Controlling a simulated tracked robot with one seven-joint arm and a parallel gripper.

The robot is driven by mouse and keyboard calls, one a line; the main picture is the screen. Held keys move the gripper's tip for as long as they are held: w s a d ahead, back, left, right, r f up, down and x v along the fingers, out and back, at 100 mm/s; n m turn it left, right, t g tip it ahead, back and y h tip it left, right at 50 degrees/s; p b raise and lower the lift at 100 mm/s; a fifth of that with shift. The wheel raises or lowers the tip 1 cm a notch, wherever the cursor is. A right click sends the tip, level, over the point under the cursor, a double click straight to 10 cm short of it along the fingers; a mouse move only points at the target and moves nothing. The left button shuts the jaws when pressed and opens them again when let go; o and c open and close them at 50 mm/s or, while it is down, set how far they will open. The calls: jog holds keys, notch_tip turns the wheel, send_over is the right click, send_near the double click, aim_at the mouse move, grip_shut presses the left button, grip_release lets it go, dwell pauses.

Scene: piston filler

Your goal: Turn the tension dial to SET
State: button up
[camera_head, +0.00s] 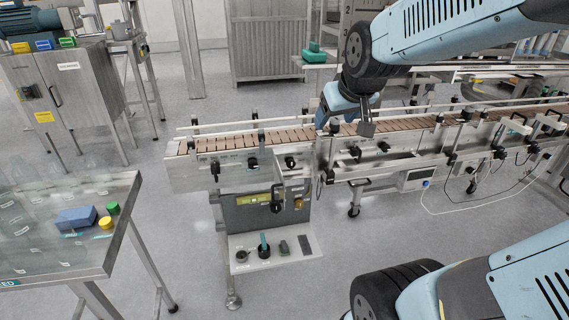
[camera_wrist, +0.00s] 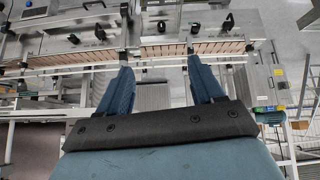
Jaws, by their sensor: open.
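My gripper (camera_head: 345,120) hangs over the conveyor in the head view, its fingers apart and nothing seen between them. In the wrist view my gripper (camera_wrist: 159,66) shows two blue fingers spread wide, pointing toward the conveyor. Two candidates for the tension dial show in the head view: a black round knob with a teal pointer (camera_head: 264,247) on the low white shelf, and a black handle (camera_head: 276,198) on the grey panel below the conveyor. I cannot read their labels or tell where SET is. My gripper is above and to the right of both, well apart from them.
The slatted conveyor (camera_head: 420,125) has rails and several black clamp knobs along its side. The low white shelf (camera_head: 240,264) juts out in front. A steel table (camera_head: 125,215) with a blue block (camera_head: 76,218) stands at left. The floor between them is clear.

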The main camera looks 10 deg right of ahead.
aim_at(291, 165)
jog(key=w+f+n+t, duration=0.2)
jog(key=w+f+t, duration=0.1)
jog(key=w+f, duration=0.75)
jog(key=w+f+n+t, duration=0.2)
jog(key=w+f, duration=0.5)
jog(key=w, duration=0.7)
notch_tip(291, 165, down, 21)
jog(key=s+n+t, duration=0.2)
jog(key=n+t, duration=0.2)
jog(key=t, duration=0.2)
jog(key=w, duration=1.4)
jog(key=shift+a+f, duration=0.15)
jog(key=shift+f, duration=0.05)
jog(key=shift+c, duration=0.4)
